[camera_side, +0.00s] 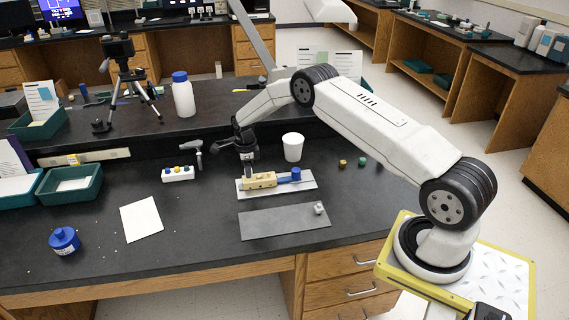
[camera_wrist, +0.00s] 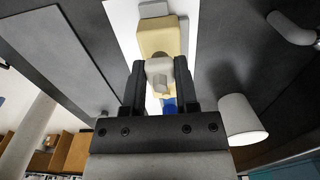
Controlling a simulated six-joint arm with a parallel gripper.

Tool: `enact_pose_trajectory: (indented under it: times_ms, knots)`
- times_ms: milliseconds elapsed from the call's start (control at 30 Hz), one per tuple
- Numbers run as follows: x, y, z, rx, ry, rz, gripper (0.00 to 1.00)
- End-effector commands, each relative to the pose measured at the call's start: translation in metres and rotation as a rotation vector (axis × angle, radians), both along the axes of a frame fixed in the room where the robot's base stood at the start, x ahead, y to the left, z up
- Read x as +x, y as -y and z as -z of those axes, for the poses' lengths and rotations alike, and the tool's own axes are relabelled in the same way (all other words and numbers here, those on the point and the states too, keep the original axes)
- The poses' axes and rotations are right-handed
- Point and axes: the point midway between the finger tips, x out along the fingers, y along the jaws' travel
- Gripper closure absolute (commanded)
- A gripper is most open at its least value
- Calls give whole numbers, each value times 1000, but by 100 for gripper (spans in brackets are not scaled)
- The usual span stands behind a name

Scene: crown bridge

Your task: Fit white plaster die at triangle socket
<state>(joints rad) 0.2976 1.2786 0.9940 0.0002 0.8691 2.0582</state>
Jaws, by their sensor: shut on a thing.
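My gripper (camera_wrist: 159,78) is shut on a small white plaster die (camera_wrist: 160,70) in the wrist view. In the side view my gripper (camera_side: 248,168) is over the left end of a pale yellow block (camera_side: 262,181), and the die is too small to tell there. The yellow block also shows behind the die in the wrist view (camera_wrist: 161,39). The block lies on a light grey plate (camera_side: 306,184). Whether the die touches the block is not clear. The triangle socket cannot be made out.
A blue piece (camera_side: 295,174) is at the block's right end. A dark grey mat (camera_side: 275,222) in front carries a small whitish piece (camera_side: 319,208). A white cup (camera_side: 293,147) stands behind the plate. A white rack (camera_side: 178,174) and paper (camera_side: 142,219) lie to the left.

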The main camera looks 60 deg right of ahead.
Motion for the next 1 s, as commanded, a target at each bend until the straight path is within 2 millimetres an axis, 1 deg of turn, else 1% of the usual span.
enact_pose_trajectory:
  times_ms: [1000]
  knots:
    - [0, 0, 18, 0, 0, 0, 100]
